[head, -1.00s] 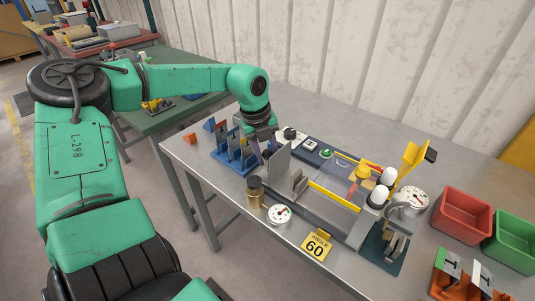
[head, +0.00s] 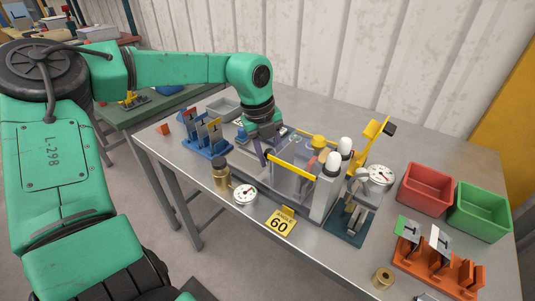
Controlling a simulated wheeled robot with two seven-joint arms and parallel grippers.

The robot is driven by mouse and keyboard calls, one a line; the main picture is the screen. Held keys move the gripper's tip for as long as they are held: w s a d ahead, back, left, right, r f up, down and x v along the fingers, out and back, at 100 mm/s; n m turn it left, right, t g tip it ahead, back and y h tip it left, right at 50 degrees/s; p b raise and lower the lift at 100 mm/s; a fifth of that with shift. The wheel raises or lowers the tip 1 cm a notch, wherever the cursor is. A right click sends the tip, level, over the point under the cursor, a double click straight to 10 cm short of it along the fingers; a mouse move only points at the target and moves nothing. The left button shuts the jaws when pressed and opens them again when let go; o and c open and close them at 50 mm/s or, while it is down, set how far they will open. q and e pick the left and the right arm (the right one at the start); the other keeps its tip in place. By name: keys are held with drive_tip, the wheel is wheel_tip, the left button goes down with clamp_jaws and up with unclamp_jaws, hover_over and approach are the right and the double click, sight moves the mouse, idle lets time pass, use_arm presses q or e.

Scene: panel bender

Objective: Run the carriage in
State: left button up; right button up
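The panel bender (head: 322,192) stands on the bench, with a yellow bar (head: 290,165) and a clear guard along its near side. A pale upright plate (head: 288,183), seemingly on the carriage, shows behind the bar and guard. The lower carriage is largely hidden. My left gripper (head: 262,153) points down at the machine's left end, beside the left end of the yellow bar. Its purple fingers are partly hidden, so I cannot tell whether they grip the carriage. My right gripper is out of view.
A blue rack (head: 206,147) with plates stands left of the machine. An angle 60 sign (head: 280,222), a dial (head: 245,195) and a brass cylinder (head: 221,173) stand in front. Red (head: 425,189) and green (head: 480,212) bins and an orange rack (head: 437,268) are at right.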

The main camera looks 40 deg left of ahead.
use_arm(q)
drive_tip(key=shift+o, duration=1.4)
drive_tip(key=shift+d, duration=0.2)
wheel_tip(320, 180, up, 14)
drive_tip(key=s+a, duration=0.1)
drive_tip(key=s, duration=0.1)
drive_tip(key=shift+s+a+r, duration=0.15)
drive_tip(key=shift+a+r, duration=0.05)
drive_tip(key=shift+a, duration=0.05)
drive_tip(key=shift+f, duration=0.1)
